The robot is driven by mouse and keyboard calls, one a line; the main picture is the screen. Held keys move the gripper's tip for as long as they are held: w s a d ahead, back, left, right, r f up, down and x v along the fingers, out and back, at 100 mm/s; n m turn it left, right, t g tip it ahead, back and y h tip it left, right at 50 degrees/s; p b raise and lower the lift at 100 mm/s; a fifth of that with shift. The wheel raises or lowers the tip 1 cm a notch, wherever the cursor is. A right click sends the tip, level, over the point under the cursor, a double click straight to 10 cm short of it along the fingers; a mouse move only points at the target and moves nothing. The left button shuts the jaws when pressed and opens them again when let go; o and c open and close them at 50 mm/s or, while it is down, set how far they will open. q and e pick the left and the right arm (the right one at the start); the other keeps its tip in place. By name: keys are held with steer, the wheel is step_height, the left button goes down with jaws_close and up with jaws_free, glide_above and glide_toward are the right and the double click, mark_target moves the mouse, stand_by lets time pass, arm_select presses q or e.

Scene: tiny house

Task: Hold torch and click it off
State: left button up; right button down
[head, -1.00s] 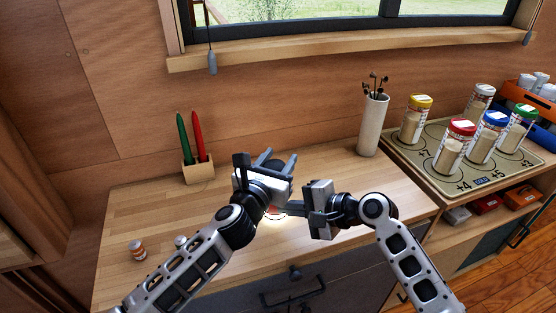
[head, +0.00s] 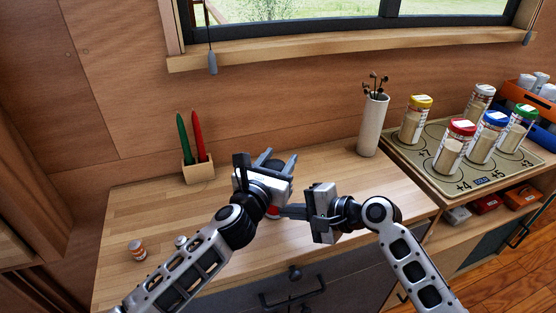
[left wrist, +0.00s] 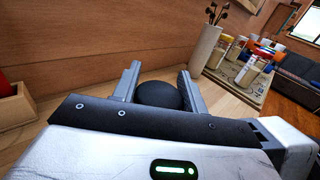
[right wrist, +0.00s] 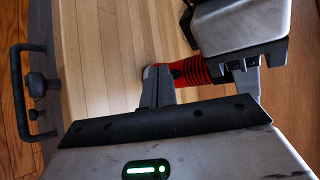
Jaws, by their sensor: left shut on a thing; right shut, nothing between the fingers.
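The torch has a red ribbed body (right wrist: 190,72), seen in the right wrist view with a pale end beside my right fingertips. Its round black end (left wrist: 160,96) sits between the fingers of my left gripper (left wrist: 158,80) in the left wrist view. In the head view my left gripper (head: 277,162) is shut on the torch above the counter, and only a little red (head: 272,212) shows below it. My right gripper (head: 288,211) is shut and empty, its fingertips at the torch's lower end. I cannot tell whether they touch. No glow shows on the counter.
The wooden counter (head: 140,215) is mostly clear. A white vase (head: 372,128) and a tray (head: 430,165) of spice jars stand right.

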steer(key=shift+s+d, duration=0.35)
steer(key=shift+s, duration=0.6)
steer(key=shift+s+d, duration=0.4)
steer(key=shift+s, duration=0.5)
steer(key=shift+s+d, duration=0.35)
steer(key=shift+s, duration=0.6)
arm_select(q)
steer(key=o, duration=1.1)
